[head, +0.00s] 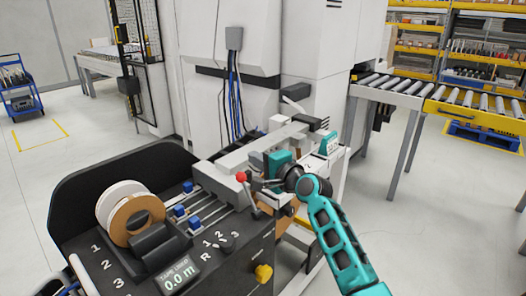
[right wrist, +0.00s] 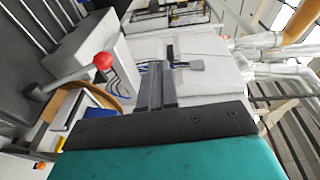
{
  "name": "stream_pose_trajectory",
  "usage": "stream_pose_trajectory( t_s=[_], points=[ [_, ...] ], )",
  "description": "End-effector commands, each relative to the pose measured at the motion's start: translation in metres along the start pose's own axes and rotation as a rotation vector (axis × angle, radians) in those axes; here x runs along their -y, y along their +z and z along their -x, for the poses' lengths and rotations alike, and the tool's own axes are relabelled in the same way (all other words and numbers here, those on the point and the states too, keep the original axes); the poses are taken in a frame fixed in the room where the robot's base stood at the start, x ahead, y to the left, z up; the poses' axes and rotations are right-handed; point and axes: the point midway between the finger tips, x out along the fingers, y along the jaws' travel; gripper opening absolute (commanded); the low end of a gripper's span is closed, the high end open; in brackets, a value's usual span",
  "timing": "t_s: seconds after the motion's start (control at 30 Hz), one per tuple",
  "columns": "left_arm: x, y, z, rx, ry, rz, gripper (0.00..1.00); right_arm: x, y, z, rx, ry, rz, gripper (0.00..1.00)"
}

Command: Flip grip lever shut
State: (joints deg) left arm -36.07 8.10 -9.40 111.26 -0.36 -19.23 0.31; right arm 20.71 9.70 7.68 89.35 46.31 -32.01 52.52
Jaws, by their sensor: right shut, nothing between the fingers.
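The grip lever (head: 246,190) is a short metal rod with a red ball knob, standing up at the right end of the edge-banding machine (head: 130,190). In the right wrist view the lever's red knob (right wrist: 103,61) is at the left, with its rod running down-left to a grey pivot. My right gripper (head: 257,182) is just right of the lever. Its two dark fingers (right wrist: 162,88) are together with nothing between them. The knob appears beside the fingers, apart from them in the wrist view. My left gripper is out of view.
The machine carries a tape roll (head: 137,218), blue clamps on rails (head: 187,213), a display (head: 178,277) and a yellow knob (head: 263,272). A white cabinet (head: 235,100) stands behind. A roller conveyor (head: 400,88) is at the right. Floor left of the machine is clear.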

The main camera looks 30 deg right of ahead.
Motion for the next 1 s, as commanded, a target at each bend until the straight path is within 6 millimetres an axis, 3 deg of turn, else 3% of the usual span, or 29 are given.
stream_pose_trajectory(
  t_s=[0.3,0.83,0.93,1.0],
  points=[
    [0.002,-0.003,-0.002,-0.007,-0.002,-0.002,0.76,0.019,0.001,0.021,-0.001,0.001,0.000,0.00],
    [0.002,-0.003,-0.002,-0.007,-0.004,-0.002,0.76,0.020,0.001,0.022,-0.001,0.002,0.000,0.00],
    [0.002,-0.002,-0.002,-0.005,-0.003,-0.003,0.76,0.011,0.004,0.024,-0.002,0.016,0.022,0.00],
    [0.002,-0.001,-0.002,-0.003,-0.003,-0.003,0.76,-0.008,0.009,0.029,-0.006,0.049,0.081,0.00]
  ],
)
